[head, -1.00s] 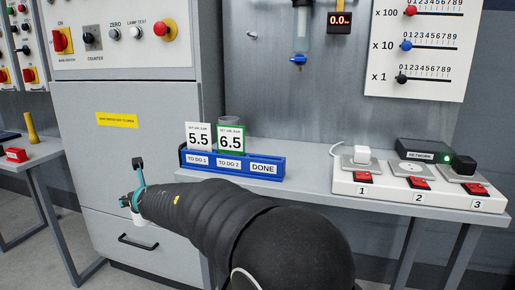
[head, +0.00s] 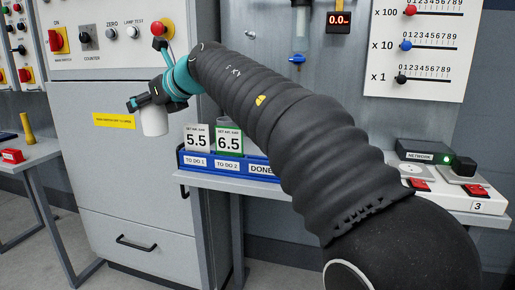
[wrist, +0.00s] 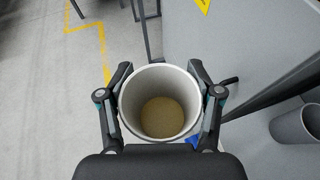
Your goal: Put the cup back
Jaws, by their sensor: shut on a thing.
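My gripper (head: 143,103) is shut on a white cup (head: 154,121) and holds it in the air in front of the grey cabinet, left of the bench. In the wrist view my gripper (wrist: 160,101) has a finger on each side of the cup (wrist: 130,104). I look down into its open top; its floor is tan, and I cannot tell whether that is contents. A second grey cylindrical vessel (wrist: 296,126) stands at the right edge of the wrist view, partly cut off.
A blue rack (head: 223,162) on the bench holds cards 5.5 (head: 196,139) and 6.5 (head: 229,141). A switch strip (head: 485,200) lies on the bench at right. Cabinet knobs and a red button (head: 160,28) are close above my wrist.

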